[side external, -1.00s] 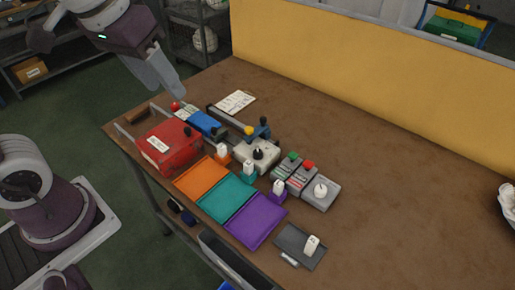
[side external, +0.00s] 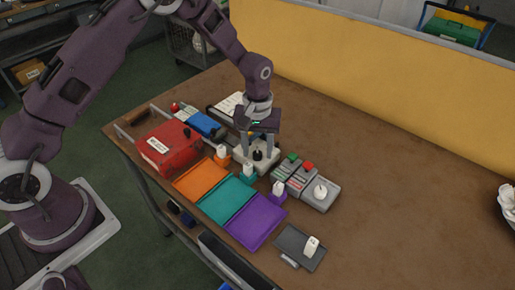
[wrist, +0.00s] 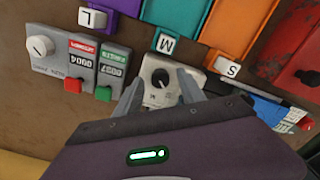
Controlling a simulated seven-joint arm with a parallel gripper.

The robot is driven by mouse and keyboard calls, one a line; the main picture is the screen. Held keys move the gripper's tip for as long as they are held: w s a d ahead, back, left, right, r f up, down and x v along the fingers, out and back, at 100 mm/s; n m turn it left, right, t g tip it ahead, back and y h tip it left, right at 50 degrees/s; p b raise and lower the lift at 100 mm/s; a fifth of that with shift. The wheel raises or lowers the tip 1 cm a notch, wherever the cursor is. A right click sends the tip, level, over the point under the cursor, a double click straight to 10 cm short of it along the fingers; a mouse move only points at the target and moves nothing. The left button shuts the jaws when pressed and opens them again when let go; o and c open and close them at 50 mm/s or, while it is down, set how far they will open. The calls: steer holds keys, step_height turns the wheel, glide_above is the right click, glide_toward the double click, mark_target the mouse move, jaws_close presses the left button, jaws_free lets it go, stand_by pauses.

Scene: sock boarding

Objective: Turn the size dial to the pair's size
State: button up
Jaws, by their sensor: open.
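A cream box (side external: 241,163) carries a black dial knob (side external: 258,156); the box (wrist: 155,98) and knob (wrist: 160,77) also show in the wrist view. My gripper (side external: 259,155) is open above this box, its fingers pointing down on either side of the knob. In the wrist view my gripper (wrist: 160,88) has the knob between and slightly beyond its fingertips, with gaps on both sides. The knob's pointer setting is too small to read surely. Stands lettered S (wrist: 232,69), M (wrist: 166,43) and L (wrist: 92,18) stand beside it.
Orange (side external: 201,178), teal (side external: 226,200) and purple (side external: 256,222) trays lie in front. A grey box with a white knob (side external: 320,190) and red and green counters sits right. A red case (side external: 167,150) stands left.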

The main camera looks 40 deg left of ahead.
steer(key=shift+f, duration=0.1)
jaws_close()
steer(key=shift+m, duration=0.4)
steer(key=m, duration=0.3)
steer(key=shift+m, duration=2.6)
jaws_free()
